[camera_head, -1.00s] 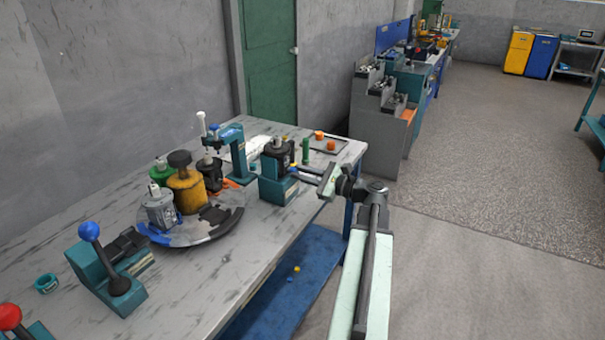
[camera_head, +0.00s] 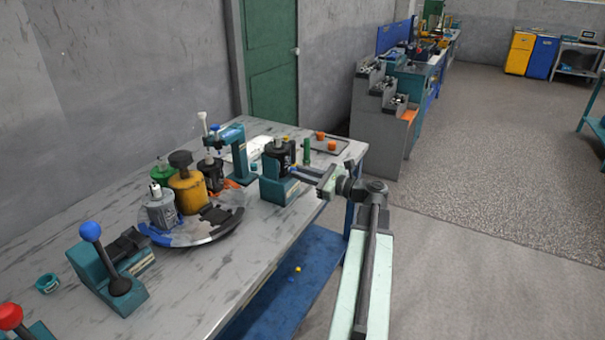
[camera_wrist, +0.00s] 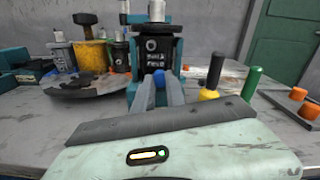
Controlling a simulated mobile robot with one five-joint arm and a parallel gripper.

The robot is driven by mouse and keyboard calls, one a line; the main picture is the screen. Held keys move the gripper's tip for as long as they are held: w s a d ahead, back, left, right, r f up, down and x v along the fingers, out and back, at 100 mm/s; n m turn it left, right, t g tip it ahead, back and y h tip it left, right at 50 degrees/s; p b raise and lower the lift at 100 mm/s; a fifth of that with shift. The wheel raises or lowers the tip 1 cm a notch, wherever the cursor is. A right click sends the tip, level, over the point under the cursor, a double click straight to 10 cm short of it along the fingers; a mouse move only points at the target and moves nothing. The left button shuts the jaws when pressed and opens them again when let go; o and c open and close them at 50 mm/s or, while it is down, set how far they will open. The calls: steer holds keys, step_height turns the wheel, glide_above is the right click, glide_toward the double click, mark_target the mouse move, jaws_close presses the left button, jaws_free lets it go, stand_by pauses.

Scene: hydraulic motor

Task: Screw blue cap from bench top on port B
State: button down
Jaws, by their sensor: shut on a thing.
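The black hydraulic motor (camera_head: 277,160) sits upright in a teal fixture (camera_head: 277,188) on the bench. In the wrist view its dark front face (camera_wrist: 155,50) has white lettering too small to read surely. My gripper (camera_wrist: 160,84) points straight at this face, with its fingers shut on the blue cap (camera_wrist: 160,75). The cap is at or very near the lower part of the face. The port behind it is hidden, so I cannot tell whether the cap touches it. In the head view my gripper (camera_head: 294,172) reaches the fixture from the right.
A round tray (camera_head: 205,235) with several motors stands to the left. A teal press (camera_head: 238,150) is behind. Right of the fixture are a green post (camera_wrist: 251,84), a black-and-yellow tool (camera_wrist: 212,80) and a tray of orange pieces (camera_wrist: 298,94).

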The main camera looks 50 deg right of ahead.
steer(key=m, duration=0.2)
steer(key=shift+m, duration=0.3)
steer(key=shift+w+m, duration=0.1)
steer(key=shift+m, duration=0.9)
steer(key=c, duration=1.5)
jaws_free()
steer(key=shift+s, duration=0.2)
steer(key=n, duration=1)
